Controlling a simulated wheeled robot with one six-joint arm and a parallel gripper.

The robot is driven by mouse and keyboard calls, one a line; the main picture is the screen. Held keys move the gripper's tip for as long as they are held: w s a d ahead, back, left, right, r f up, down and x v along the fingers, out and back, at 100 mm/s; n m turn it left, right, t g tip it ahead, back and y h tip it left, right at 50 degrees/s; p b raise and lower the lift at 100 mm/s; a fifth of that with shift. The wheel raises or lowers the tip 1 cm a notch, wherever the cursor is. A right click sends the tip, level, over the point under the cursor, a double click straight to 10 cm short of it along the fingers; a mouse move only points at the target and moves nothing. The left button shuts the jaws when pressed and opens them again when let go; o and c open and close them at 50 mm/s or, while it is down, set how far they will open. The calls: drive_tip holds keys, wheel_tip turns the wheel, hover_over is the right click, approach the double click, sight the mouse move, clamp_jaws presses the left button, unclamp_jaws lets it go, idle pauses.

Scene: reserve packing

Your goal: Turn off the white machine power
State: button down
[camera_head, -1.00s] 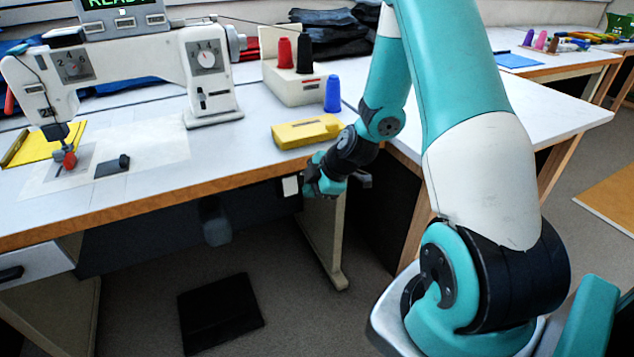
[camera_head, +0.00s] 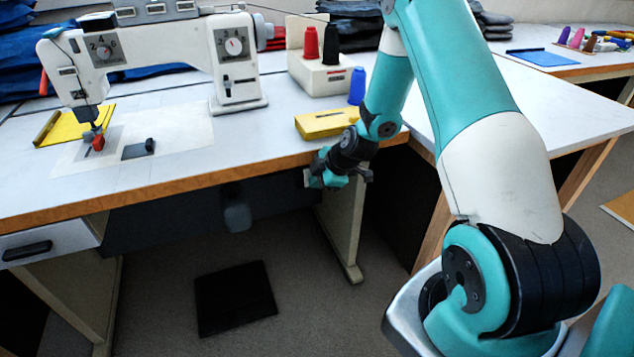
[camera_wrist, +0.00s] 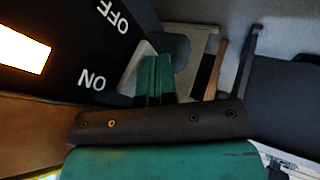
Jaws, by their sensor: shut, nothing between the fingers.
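The white sewing machine (camera_head: 238,85) stands on the table in the head view. Its top panel (camera_head: 155,9) is cut off by the picture edge, so no display text shows. My gripper (camera_head: 322,180) is below the table's front edge, to the right of the machine. In the wrist view, a black switch plate (camera_wrist: 65,78) carries ON and OFF lettering and a bright rectangle. The shut, empty teal fingers (camera_wrist: 157,75) are close beside the plate, with a pale grey piece (camera_wrist: 133,68) next to them. I cannot tell whether they touch it, or the switch's position.
A yellow box (camera_head: 327,123) and thread cones (camera_head: 331,45) on a stand are on the table above my gripper. A black pedal (camera_head: 236,298) lies on the floor. A drawer (camera_head: 40,243) is at the left. The floor beneath the table is mostly clear.

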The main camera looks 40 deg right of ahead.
drive_tip(key=shift+w+f+t+b, duration=0.1)
drive_tip(key=shift+w+t+b, duration=0.1)
drive_tip(key=shift+t+b, duration=0.25)
drive_tip(key=shift+w+d+r+p, duration=0.1)
drive_tip(key=shift+r+p, duration=0.35)
drive_tip(key=shift+r, duration=0.5)
drive_tip(key=s+r, duration=0.8)
drive_tip(key=s, duration=0.1)
drive_tip(key=shift+s+d+r, duration=0.15)
drive_tip(key=shift+s+d, duration=0.15)
drive_tip(key=shift+d, duration=0.15)
